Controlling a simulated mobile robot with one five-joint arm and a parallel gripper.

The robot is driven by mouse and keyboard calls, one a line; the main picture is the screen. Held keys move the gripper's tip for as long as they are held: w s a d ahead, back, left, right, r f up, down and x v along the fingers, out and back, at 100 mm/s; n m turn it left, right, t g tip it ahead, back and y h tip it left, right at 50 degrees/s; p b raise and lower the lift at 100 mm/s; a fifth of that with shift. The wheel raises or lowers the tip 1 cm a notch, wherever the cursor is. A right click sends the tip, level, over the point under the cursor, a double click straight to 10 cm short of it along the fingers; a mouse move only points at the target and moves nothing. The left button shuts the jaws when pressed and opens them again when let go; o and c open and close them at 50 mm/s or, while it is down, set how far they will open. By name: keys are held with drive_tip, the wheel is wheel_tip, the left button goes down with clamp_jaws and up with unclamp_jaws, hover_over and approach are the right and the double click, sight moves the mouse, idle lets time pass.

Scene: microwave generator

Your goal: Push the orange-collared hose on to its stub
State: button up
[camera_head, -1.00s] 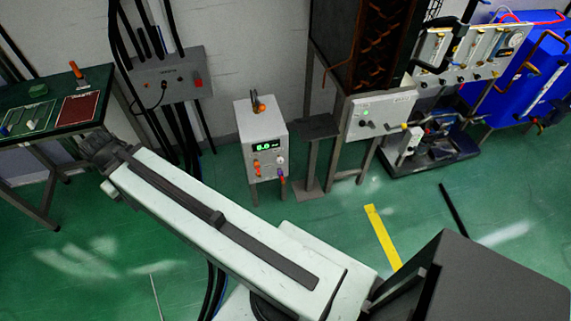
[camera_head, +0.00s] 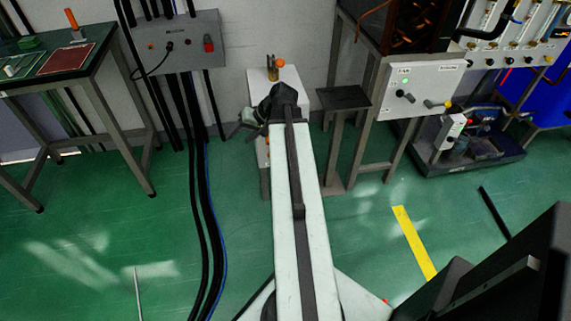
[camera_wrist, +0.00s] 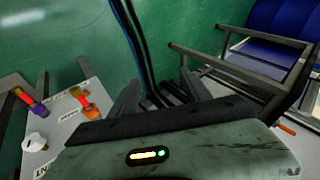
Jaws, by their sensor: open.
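The white cabinet (camera_head: 260,78) stands by the back wall, its front mostly hidden behind my arm in the head view. In the wrist view its face (camera_wrist: 62,128) is at the left, with orange fittings (camera_wrist: 88,106), an orange-red piece with a purple end (camera_wrist: 32,102) and a white knob (camera_wrist: 36,142). I cannot tell for certain which is the orange-collared hose or its stub. My gripper (camera_wrist: 160,92) is open and empty, with its dark fingers to the right of these fittings. In the head view my wrist is in front of the cabinet.
Black and blue cables (camera_head: 205,230) hang from a wall box (camera_head: 180,42) and run along the floor left of my arm. A green-topped bench (camera_head: 95,60) is at the left. A small stand (camera_head: 342,98) and a panel (camera_head: 420,88) are right of the cabinet.

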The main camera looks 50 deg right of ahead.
drive_tip(key=s+d+f+m+t+h+b, duration=0.1)
drive_tip(key=s+d+f+m+t+b, duration=0.1)
drive_tip(key=s+d+f+b, duration=0.35)
drive_tip(key=s+d+f+m+t+h+b, duration=0.1)
drive_tip(key=s+d+f+b, duration=0.1)
drive_tip(key=d, duration=0.7)
drive_tip(key=shift+t, duration=0.4)
drive_tip(key=shift+b+x, duration=2.9)
drive_tip(key=shift+x, duration=1.5)
drive_tip(key=shift+d, duration=0.1)
clamp_jaws()
drive_tip(key=shift+s+a, duration=0.25)
drive_tip(key=shift+s, duration=0.05)
drive_tip(key=shift+s+a, duration=1.3)
drive_tip(key=shift+s, duration=0.2)
